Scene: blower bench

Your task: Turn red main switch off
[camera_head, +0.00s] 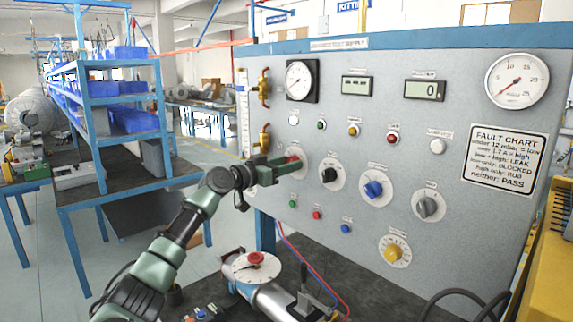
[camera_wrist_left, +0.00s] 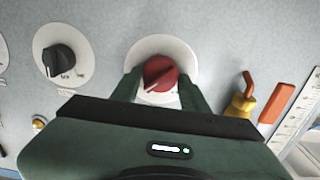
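The red main switch (camera_head: 294,161) is a round red knob on a white dial plate, on the grey panel's left part. In the left wrist view the red knob (camera_wrist_left: 160,74) sits between my two fingers, its grip bar slanting from lower left to upper right. My left gripper (camera_head: 287,165) reaches in from the left and partly covers the switch in the head view. In the wrist view its fingers (camera_wrist_left: 160,86) stand close against both sides of the knob, and it looks shut on it. My right gripper is not in view.
A black knob (camera_head: 330,172) is right of the switch, with blue (camera_head: 374,189) and grey (camera_head: 428,206) knobs beyond. Brass valves with orange handles (camera_head: 264,139) are left of it. Blue shelving (camera_head: 105,88) stands at left.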

